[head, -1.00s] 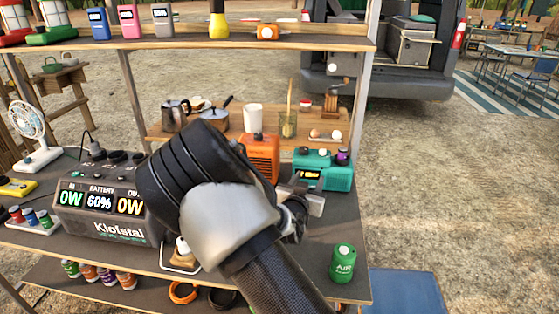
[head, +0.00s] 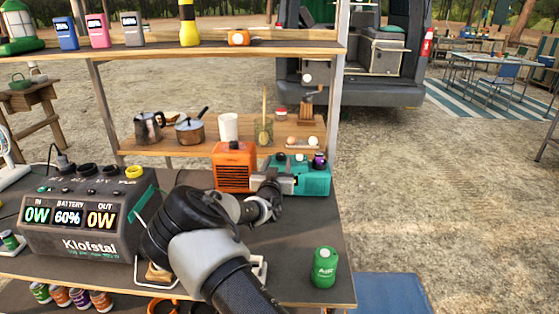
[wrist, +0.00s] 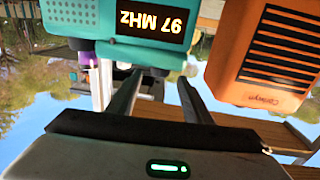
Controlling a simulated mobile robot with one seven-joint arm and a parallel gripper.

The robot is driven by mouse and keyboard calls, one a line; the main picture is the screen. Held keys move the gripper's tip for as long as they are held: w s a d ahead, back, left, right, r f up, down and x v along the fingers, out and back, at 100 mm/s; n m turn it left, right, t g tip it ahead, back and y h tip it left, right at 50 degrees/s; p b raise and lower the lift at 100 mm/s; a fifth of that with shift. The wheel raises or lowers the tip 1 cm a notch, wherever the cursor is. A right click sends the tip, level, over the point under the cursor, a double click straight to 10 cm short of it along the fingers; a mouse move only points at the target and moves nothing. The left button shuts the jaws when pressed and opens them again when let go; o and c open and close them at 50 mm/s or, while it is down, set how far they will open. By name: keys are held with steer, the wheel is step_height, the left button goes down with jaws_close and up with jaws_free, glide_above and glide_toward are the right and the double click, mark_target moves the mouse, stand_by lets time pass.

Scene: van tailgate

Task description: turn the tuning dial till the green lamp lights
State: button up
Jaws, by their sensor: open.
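The teal radio (head: 318,180) stands on the dark counter, right of the orange heater. Its top carries a dark knob (head: 281,158), a small white part and a purple knob (head: 319,160). My gripper (head: 282,181) is in front of its left half and hides its display. In the wrist view, which is upside down, the radio (wrist: 160,57) reads 97 MHz. My open fingers (wrist: 157,88) point toward the dark knob (wrist: 150,70), one on each side of it; contact cannot be told. The purple knob (wrist: 88,61) is outside the fingers. I see no lit green lamp on the radio.
The orange heater (head: 234,167) stands close beside the radio and my gripper. A green can (head: 325,267) is at the counter's front right. The power station (head: 85,225) fills the left. A shelf (head: 200,48) spans above; pots stand on a wooden table behind.

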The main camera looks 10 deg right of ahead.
mark_target(280, 157)
steer(key=shift+x, duration=1.9)
